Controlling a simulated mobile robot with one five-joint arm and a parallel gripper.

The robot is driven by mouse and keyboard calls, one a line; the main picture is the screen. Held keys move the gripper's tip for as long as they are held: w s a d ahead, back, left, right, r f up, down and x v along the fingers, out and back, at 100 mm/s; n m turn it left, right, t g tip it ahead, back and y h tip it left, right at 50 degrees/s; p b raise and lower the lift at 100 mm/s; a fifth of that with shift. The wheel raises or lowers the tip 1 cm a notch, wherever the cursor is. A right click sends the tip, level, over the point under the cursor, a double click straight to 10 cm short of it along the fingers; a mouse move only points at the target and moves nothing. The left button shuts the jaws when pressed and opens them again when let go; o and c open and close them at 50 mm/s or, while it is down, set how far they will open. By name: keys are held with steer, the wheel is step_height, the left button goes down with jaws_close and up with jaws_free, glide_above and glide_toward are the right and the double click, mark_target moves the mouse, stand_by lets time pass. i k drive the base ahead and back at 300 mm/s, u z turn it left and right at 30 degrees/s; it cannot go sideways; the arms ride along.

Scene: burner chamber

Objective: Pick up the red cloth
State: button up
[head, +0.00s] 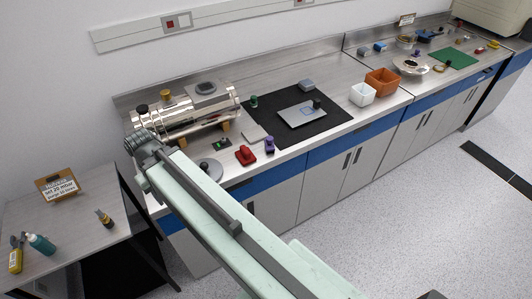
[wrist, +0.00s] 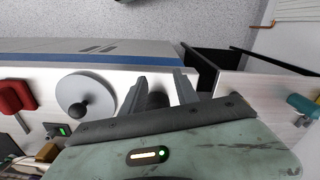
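A small red thing (head: 245,155), which looks like the folded red cloth, lies near the front edge of the metal bench, right of the grey disc. It also shows at the left edge of the wrist view (wrist: 17,97), partly cut off. My gripper (wrist: 160,76) has its two fingers apart, with no red cloth between them. A dark rounded shape shows between the fingers; I cannot tell what it is. In the head view my gripper is at the far end of my arm, by the left end of the bench, left of the red thing.
The grey disc with a black knob (wrist: 82,95) lies between my gripper and the red thing. A shiny metal cylinder (head: 190,112) stands behind. A purple item (head: 269,145) is just right of the red thing. A side table (head: 80,225) with bottles stands at left.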

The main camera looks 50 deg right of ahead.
mark_target(244, 155)
steer(key=z, duration=2.45)
steer(key=k, duration=0.85)
steer(key=u, duration=1)
steer(key=i, duration=1)
steer(key=u, duration=0.05)
